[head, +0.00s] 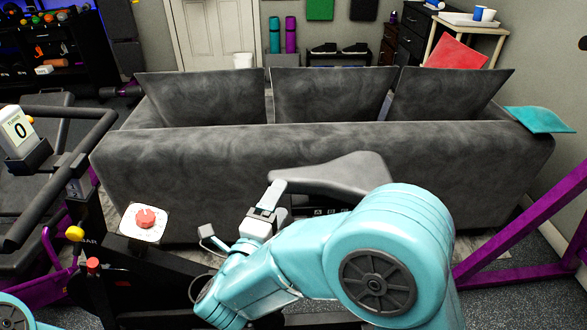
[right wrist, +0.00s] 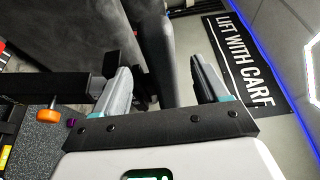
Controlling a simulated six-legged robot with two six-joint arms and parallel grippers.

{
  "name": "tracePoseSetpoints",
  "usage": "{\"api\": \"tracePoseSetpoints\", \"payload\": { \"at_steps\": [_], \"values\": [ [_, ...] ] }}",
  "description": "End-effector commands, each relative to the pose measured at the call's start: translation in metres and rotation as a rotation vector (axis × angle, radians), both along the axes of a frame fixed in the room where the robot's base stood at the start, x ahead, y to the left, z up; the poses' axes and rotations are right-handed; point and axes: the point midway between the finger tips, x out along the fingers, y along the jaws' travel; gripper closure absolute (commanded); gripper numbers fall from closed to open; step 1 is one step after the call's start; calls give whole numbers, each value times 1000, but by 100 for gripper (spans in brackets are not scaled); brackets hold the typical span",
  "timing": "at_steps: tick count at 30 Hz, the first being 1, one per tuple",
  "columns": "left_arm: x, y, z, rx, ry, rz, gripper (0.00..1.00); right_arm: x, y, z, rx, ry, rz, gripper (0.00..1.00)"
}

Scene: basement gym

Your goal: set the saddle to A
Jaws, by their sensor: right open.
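The dark grey saddle (head: 345,176) stands in front of the sofa in the head view, its narrow nose pointing left. Part of a dark strip with small pale marks (head: 328,211) shows below it; I cannot read the letters, and my right arm hides what is lower. My right gripper (head: 266,198) is open beside the saddle's nose. In the right wrist view, the open fingers (right wrist: 162,88) have a dark grey elongated part, seemingly the saddle (right wrist: 156,48), showing between and beyond them. I cannot tell whether they touch it. My left gripper is out of view.
A large grey sofa (head: 240,185) fills the space behind the saddle. A white plate with a red dial (head: 145,219), a yellow knob (head: 75,233) and a console reading 0 (head: 17,131) are at left. A purple frame bar (head: 520,235) crosses at right.

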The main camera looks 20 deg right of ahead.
Motion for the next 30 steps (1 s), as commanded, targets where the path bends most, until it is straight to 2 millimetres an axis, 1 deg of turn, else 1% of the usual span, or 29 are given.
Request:
{"api": "tracePoseSetpoints", "payload": {
  "at_steps": [1, 6, 12, 17, 25, 26, 27, 29, 30],
  "values": [
    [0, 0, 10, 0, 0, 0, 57, 10, -10, 4, 0, 2, -6, 27],
    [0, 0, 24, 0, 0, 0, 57, 41, -34, 4, 0, 4, -4, 27],
    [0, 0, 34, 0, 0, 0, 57, 65, -53, 2, 0, 1, -1, 27],
    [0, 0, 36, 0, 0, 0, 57, 74, -59, 0, -1, 2, 2, 27],
    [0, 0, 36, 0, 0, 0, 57, 75, -59, -1, -1, 2, 2, 27],
    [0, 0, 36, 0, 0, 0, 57, 75, -59, -1, -1, 2, 2, 36],
    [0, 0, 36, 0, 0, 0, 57, 75, -59, -1, -1, 2, 2, 49],
    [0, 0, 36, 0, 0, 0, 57, 75, -59, -1, -1, 2, 2, 69],
    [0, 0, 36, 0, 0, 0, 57, 75, -59, -1, -1, 2, 2, 82]
  ]
}}
